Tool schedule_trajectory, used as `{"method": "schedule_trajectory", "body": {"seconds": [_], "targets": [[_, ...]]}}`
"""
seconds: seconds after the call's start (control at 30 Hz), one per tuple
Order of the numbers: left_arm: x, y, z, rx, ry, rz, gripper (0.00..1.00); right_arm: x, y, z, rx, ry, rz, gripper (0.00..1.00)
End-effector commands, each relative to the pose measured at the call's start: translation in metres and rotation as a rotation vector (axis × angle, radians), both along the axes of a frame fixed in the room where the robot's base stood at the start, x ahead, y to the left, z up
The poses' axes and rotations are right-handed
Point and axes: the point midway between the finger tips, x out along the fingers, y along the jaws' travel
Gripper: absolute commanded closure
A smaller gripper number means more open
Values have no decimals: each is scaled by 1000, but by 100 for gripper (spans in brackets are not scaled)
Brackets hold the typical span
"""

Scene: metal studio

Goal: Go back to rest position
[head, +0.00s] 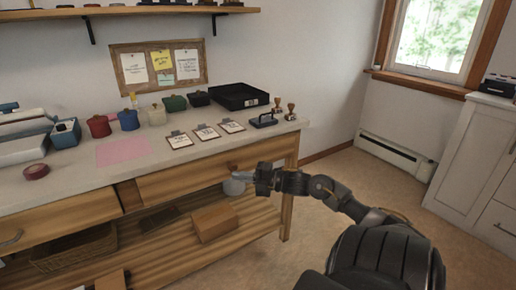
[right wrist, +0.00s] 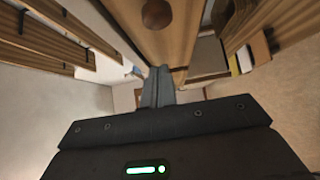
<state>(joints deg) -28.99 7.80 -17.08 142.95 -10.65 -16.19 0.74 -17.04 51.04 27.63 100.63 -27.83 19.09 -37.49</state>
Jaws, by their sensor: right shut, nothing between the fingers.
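My right arm reaches in from the lower right of the head view. Its gripper (head: 240,179) is in front of the wooden workbench, by the right-hand drawer front (head: 185,179), below the counter top. In the right wrist view the two grey fingers (right wrist: 157,86) are together with nothing between them. A wooden face with a round dark knob or hole (right wrist: 156,13) lies beyond the fingertips. I cannot tell whether the fingertips touch the wood. My left gripper is not in view.
The counter (head: 85,180) holds several coloured pots, clipboards (head: 206,132), a black tray (head: 239,96), stamps and a tape roll (head: 36,171). A lower shelf bears a basket (head: 75,248) and a box (head: 214,222). Open floor (head: 335,180) lies right of the bench, before a white cabinet (head: 480,165).

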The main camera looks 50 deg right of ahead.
Motion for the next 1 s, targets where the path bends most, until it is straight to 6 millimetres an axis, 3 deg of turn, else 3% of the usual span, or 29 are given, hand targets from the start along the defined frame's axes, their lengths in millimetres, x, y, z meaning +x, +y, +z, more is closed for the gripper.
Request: {"method": "schedule_trajectory", "body": {"seconds": [0.2, 0.37, 0.87, 1.0], "targets": [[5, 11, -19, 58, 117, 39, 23, -32, -13, 0, 1, 4, 0, 100], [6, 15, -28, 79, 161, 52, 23, -43, -18, -1, 0, 2, 2, 100], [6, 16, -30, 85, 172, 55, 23, -45, -18, -1, 6, 4, 3, 100], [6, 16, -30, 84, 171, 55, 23, -39, -28, -4, 77, 72, -68, 100]]}}
